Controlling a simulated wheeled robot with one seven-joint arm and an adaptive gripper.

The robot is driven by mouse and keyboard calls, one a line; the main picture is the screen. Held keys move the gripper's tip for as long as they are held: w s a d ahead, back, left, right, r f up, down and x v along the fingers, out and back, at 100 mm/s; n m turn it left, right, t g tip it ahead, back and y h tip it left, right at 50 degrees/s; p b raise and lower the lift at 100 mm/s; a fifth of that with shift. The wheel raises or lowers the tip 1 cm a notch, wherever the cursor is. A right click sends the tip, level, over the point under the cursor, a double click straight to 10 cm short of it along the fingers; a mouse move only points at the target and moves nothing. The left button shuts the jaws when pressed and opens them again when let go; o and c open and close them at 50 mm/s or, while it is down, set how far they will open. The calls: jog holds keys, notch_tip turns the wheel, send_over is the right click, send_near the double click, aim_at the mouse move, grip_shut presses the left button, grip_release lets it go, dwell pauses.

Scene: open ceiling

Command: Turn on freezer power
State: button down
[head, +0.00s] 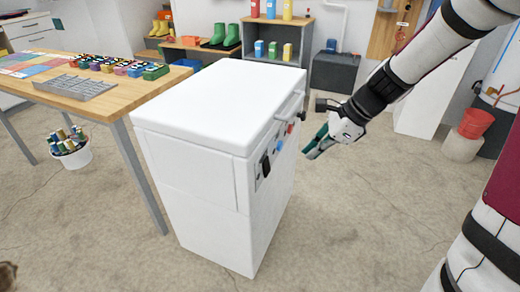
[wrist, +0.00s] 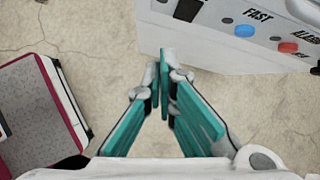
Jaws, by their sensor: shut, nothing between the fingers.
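The white chest freezer (head: 205,190) stands upright on the floor in the middle of the head view, its lid closed. Its right-hand face carries a control panel (head: 270,160) with a black switch (head: 265,165), a blue button (head: 279,145) and a red button (head: 290,128). In the wrist view the panel shows a blue button (wrist: 244,30) marked FAST, a red button (wrist: 288,47) marked ALARM and part of a dark switch (wrist: 188,9). My gripper (head: 312,154) is shut and empty, beside the panel and apart from it; its teal fingers (wrist: 163,100) point toward the freezer.
A wooden table (head: 108,101) with a wire rack and small coloured items stands left of the freezer. A white bucket (head: 72,157) of cans sits under it. Shelves (head: 280,34) stand behind. The floor (head: 370,220) right of the freezer is clear.

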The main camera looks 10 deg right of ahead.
aim_at(266, 167)
jog(key=w+a+f+m+b, duration=0.1)
jog(key=w+a+f+b, duration=0.2)
jog(key=f, duration=0.3)
jog(key=w+a+f+m+b, duration=0.2)
jog(key=w+a+f+b, duration=0.1)
jog(key=f, duration=0.4)
jog(key=shift+w+f+t+y+b, duration=0.35)
jog(key=shift+w+b, duration=0.4)
jog(key=shift+w, duration=0.5)
jog(key=shift+r, duration=0.1)
jog(key=shift+p+x, duration=0.95)
